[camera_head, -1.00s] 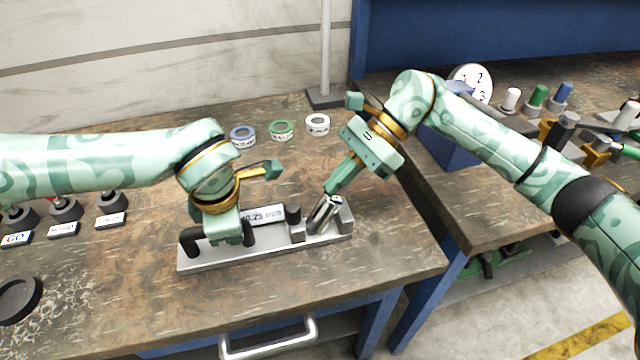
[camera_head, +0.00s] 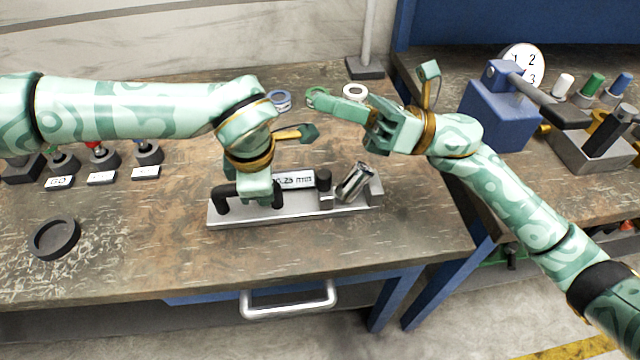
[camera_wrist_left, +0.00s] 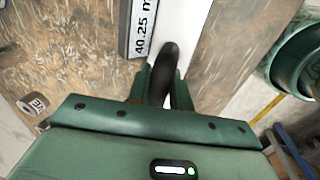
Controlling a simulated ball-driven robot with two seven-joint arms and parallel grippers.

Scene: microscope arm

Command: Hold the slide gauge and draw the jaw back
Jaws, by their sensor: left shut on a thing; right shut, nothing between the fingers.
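The slide gauge (camera_head: 222,219) is a long grey bar on the bench with a black handle (camera_head: 219,197), a white display (camera_head: 300,181) and a black knob (camera_head: 325,180). The display reads 40.25 in the left wrist view. A shiny metal cylinder (camera_head: 355,182) leans tilted to the right at the gauge's right end, near the knob and end block. My left gripper (camera_head: 252,199) is shut on the black handle (camera_wrist_left: 166,68), which also shows between its fingers in the left wrist view. My right gripper (camera_head: 314,98) is shut and empty, behind and above the gauge, its fingers pointing left.
Blue (camera_head: 280,100), green and white (camera_head: 354,93) tape rolls lie behind the gauge. A black round dish (camera_head: 55,239) lies at the front left, with several small labelled stands behind it. A blue device (camera_head: 497,115) with a dial stands on the right bench. The bench front is clear.

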